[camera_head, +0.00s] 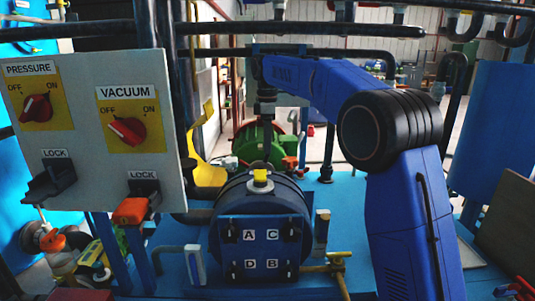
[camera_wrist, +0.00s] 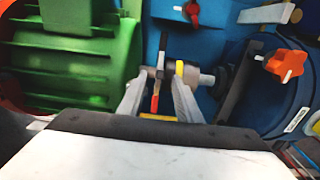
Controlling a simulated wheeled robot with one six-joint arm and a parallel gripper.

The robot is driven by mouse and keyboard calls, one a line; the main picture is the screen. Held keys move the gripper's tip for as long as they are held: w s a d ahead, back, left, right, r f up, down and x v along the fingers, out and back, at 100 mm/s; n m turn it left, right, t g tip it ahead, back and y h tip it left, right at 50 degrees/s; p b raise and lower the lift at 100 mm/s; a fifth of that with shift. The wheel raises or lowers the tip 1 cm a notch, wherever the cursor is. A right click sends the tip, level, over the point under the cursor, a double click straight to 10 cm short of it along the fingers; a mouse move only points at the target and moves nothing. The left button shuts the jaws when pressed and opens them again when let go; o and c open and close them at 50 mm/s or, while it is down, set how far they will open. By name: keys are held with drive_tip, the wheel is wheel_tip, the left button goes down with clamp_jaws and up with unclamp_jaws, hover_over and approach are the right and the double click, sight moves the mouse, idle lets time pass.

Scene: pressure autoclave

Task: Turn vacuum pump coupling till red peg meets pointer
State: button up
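In the wrist view the green pump motor (camera_wrist: 85,55) fills the left side. Beside it is the coupling (camera_wrist: 184,72), a grey round part with a yellow mark on its rim and a dark bar at its left. A small red peg (camera_wrist: 154,103) shows between my gripper's fingers, with a yellow piece below it; which is the pointer, I cannot tell. My gripper (camera_wrist: 157,95) has its two pale fingers apart, one on each side of the red peg; contact is unclear. In the head view the motor (camera_head: 256,140) stands behind the vessel, and my fingertips and the coupling are hidden.
A blue body with an orange star knob (camera_wrist: 286,64) and a red valve handle (camera_wrist: 191,10) are close by. In the head view, the dark blue vessel (camera_head: 262,235) stands in front, the PRESSURE/VACUUM switch panel (camera_head: 85,95) at left, and pipes run overhead.

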drive_tip(key=shift+f, duration=1.95)
clamp_jaws()
